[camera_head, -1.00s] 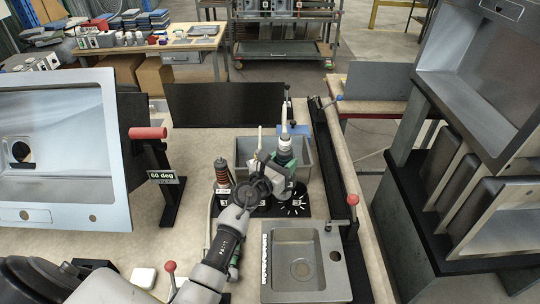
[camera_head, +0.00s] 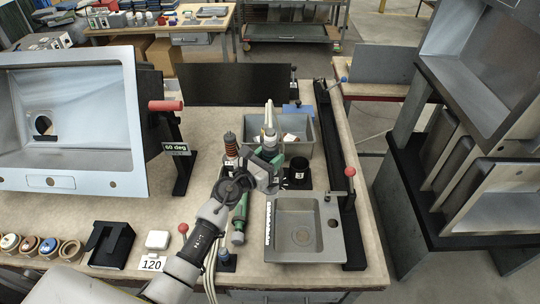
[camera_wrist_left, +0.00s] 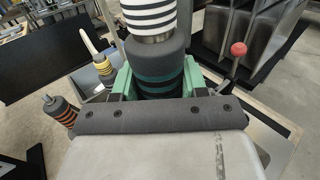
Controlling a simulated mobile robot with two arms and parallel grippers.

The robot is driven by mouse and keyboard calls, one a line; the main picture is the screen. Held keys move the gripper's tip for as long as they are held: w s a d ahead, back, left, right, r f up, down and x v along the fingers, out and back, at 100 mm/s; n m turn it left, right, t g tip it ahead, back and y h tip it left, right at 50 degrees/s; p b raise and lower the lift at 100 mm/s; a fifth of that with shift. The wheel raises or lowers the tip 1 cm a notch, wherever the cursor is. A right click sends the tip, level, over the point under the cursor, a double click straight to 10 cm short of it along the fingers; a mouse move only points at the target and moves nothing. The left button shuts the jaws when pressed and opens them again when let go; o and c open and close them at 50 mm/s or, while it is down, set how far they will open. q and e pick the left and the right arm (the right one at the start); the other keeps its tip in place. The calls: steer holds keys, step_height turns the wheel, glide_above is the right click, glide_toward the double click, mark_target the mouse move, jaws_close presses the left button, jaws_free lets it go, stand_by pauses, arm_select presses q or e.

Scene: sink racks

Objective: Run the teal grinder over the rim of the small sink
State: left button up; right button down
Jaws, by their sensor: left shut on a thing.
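The teal grinder (camera_wrist_left: 160,62) has a dark grey body with teal bands and a black-and-white striped upper part. My left gripper (camera_head: 268,168) is shut on its body; the green fingers show on both sides of it in the wrist view. In the head view the grinder (camera_head: 269,139) is partly hidden by the gripper, and its lower end cannot be made out. The small sink (camera_head: 280,247) lies flat on the bench, a grey basin with a drain and a round hole in its right rim. The gripper is above and beyond its far left corner, apart from the rim. My right gripper is out of view.
A grey bin (camera_head: 303,144) stands behind the gripper. An orange-banded tool (camera_head: 230,147) stands left of it. A black holder (camera_head: 299,173) is behind the sink. A red-knobbed clamp (camera_head: 349,172) stands at the sink's right. A large tilted sink (camera_head: 95,181) fills the left.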

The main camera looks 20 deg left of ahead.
arm_select(q)
steer(key=shift+w+f+b, duration=0.1)
steer(key=shift+f+b, duration=1.65)
steer(key=shift+f, duration=0.15)
steer(key=shift+f+b, duration=0.8)
steer(key=shift+f, duration=0.05)
steer(key=shift+f+b, duration=0.55)
steer(key=shift+f, duration=0.05)
